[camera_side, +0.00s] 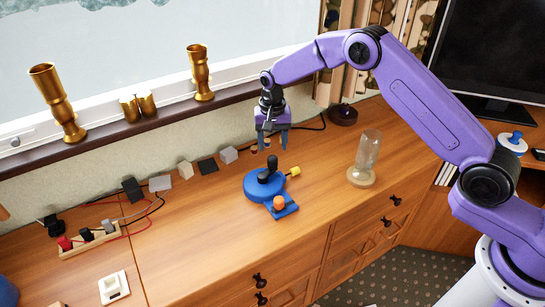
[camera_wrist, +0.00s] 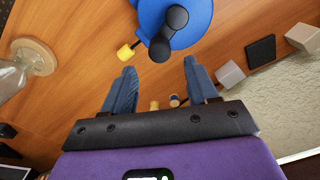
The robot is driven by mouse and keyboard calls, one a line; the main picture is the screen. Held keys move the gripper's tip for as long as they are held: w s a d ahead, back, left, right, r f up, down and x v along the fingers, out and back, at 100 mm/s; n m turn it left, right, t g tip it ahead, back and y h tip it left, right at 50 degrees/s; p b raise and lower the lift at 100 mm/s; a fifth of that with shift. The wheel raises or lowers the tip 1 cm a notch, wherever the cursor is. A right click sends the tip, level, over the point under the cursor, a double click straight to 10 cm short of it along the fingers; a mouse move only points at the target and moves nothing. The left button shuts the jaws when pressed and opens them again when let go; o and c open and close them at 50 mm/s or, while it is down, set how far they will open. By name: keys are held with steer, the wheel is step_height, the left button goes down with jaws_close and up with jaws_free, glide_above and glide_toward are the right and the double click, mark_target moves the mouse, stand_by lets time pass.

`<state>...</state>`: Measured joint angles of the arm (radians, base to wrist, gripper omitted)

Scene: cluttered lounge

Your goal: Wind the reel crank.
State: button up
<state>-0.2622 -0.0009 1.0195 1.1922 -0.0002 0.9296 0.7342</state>
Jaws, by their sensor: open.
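A round blue reel (camera_side: 257,190) sits on the wooden cabinet top, with a black crank (camera_side: 268,172) on it. A blue bracket with an orange knob (camera_side: 279,202) is at its front, and a yellow piece (camera_side: 294,171) sticks out at its right. In the wrist view the blue reel (camera_wrist: 192,20) is at the top, with the black crank (camera_wrist: 170,30) over it and the yellow piece (camera_wrist: 125,53) at its left. My gripper (camera_side: 272,148) is open and empty, pointing down above and behind the reel. In the wrist view its fingers (camera_wrist: 156,77) are spread, apart from the crank.
A glass cylinder on a wooden base (camera_side: 366,158) stands right of the reel. Small blocks, including a grey cube (camera_side: 228,154), line the wall. A wired board (camera_side: 87,239) and white switch (camera_side: 113,287) lie left. The front wood is mostly clear.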

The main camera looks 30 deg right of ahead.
mark_target(272, 156)
step_height(272, 156, down, 6)
steer(key=shift+f, duration=0.1)
stand_by(0.4)
steer(key=c, duration=1.1)
